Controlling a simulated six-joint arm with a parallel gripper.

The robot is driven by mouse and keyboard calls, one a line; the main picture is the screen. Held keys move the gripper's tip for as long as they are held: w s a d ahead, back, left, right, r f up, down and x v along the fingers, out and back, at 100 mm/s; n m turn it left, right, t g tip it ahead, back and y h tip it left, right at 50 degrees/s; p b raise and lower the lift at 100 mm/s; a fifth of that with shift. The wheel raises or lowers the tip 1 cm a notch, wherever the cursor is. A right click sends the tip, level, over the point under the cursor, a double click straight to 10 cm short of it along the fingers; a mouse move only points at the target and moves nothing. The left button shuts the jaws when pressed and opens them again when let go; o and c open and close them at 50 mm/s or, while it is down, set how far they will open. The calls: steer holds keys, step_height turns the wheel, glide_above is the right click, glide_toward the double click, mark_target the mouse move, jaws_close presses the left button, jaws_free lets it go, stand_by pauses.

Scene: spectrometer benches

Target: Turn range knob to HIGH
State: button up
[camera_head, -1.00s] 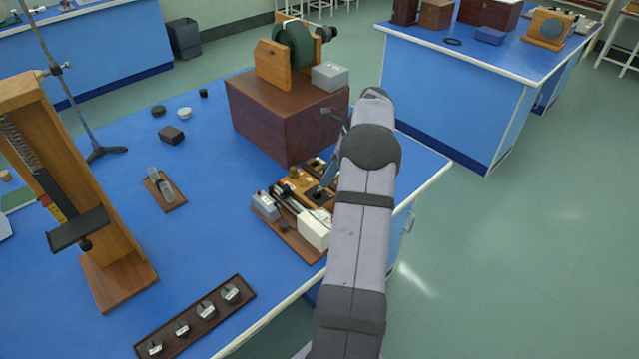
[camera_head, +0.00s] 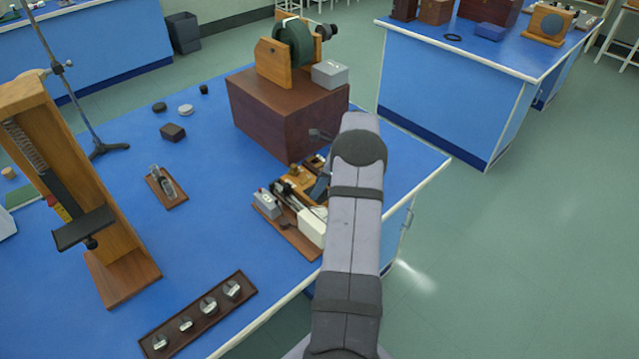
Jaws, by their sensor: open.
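A dark strip (camera_head: 248,284) with several round grey knobs with pale pointer bars lies at the front edge of the blue bench. No lettering can be read, and I cannot tell which knob is the range knob or where HIGH is. My arm reaches up from the bottom, right of the strip. Its far end stands over the right side of a small wooden apparatus (camera_head: 296,237) with a grey box (camera_head: 266,203) and a white block (camera_head: 312,228). My gripper is hidden behind my arm, so its fingers and any contact cannot be seen.
A brown box (camera_head: 285,110) carrying a green drum (camera_head: 292,42) stands behind the apparatus. A wooden spring stand (camera_head: 130,275) is at left, near a retort stand (camera_head: 90,110). A small vial board (camera_head: 175,200) lies mid-bench. Bench space between the strip and the vial board is clear.

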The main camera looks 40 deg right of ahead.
jaws_close()
steer(key=shift+n, duration=0.3)
steer(key=shift+w+d+n+g+y, duration=0.1)
steer(key=shift+n+g+y, duration=0.35)
steer(key=shift+n, duration=0.95)
steer(key=shift+n+y, duration=0.25)
steer(key=shift+n, duration=0.35)
steer(key=shift+w+n+g+b, duration=0.1)
steer(key=shift+n+g+b, duration=0.25)
steer(key=shift+n, duration=0.45)
jaws_free()
